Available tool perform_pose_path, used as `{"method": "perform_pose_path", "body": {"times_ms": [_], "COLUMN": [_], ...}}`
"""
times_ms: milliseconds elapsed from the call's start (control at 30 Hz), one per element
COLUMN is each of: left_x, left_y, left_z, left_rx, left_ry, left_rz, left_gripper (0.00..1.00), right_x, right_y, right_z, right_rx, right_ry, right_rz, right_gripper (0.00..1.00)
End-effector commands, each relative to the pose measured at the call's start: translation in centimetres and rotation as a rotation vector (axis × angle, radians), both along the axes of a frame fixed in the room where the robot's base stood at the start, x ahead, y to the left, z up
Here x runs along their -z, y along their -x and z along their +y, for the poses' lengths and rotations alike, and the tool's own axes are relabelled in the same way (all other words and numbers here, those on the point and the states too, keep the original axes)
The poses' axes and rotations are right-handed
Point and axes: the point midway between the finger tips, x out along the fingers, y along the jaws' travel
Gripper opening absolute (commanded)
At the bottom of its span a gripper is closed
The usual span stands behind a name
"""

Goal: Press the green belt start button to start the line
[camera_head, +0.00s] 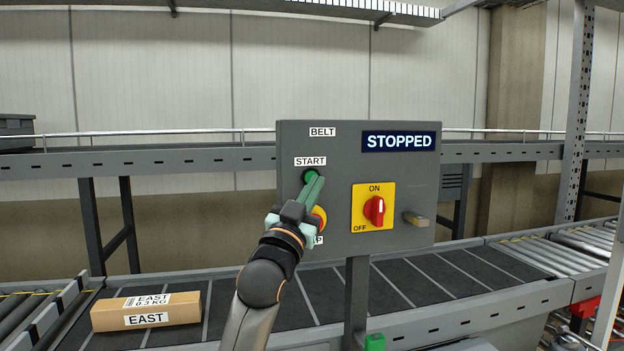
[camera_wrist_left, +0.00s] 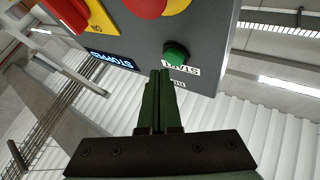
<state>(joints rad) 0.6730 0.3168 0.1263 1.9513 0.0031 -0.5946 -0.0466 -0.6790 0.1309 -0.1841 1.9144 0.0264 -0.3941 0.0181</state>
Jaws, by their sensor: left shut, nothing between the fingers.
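The green start button (camera_head: 310,176) is on the left side of a grey control panel (camera_head: 341,142), under a START label. My left gripper (camera_head: 318,182) is shut and empty, with its fingertips in front of the button and covering part of it in the head view. In the left wrist view the green button (camera_wrist_left: 176,54) shows just beyond the shut fingertips (camera_wrist_left: 162,72); I cannot tell whether they touch. The panel's display (camera_head: 399,141) reads STOPPED. My right gripper is not in view.
A red and yellow stop button (camera_head: 319,218) is partly hidden behind my gripper. A red rotary switch (camera_head: 375,211) on a yellow plate is to its right. A box labelled EAST (camera_head: 146,311) lies on the belt (camera_head: 312,296) below. A grey post (camera_head: 356,300) carries the panel.

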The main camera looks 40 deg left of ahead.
Motion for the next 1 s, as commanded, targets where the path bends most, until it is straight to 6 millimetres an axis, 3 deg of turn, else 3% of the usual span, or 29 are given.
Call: {"method": "perform_pose_path", "body": {"times_ms": [1000], "left_x": [0.0], "left_y": [-0.56], "left_z": [0.66], "left_rx": [0.0], "left_ry": [0.0], "left_rz": [0.0], "left_gripper": [0.0], "right_x": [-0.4], "right_y": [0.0], "right_z": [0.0], "right_rx": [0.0], "right_ry": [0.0], "right_rz": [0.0], "right_gripper": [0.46]}}
